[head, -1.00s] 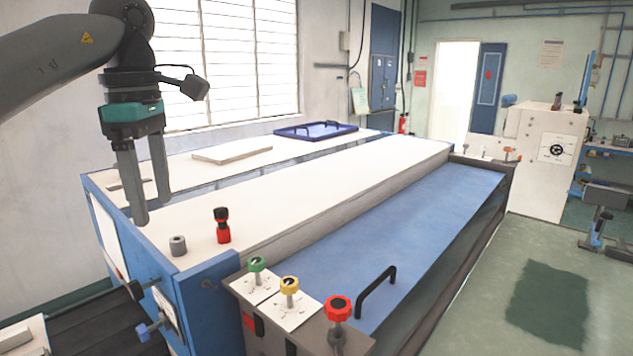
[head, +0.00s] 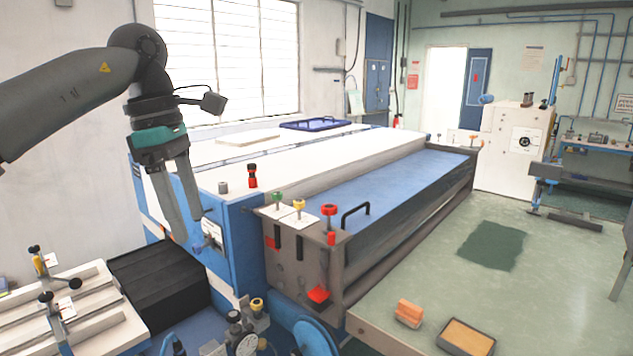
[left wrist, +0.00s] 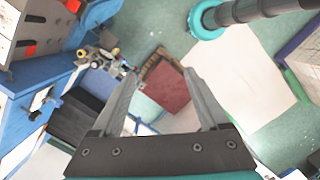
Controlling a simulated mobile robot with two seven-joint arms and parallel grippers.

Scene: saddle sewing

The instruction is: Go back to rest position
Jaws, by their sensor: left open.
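My left gripper (head: 188,222) hangs in front of the blue-sided machine, at its left end, in the head view. It is open, with its two grey fingers apart and nothing between them. In the left wrist view the open fingers (left wrist: 168,85) point down over the floor, with a dark red panel (left wrist: 168,88) far below between them. My right gripper is not in view.
The long machine (head: 330,155) fills the middle, with green, yellow and red knobs (head: 300,207) at its near corner. A black box (head: 160,275) stands below my left gripper. A white slatted table (head: 75,320) is at lower left.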

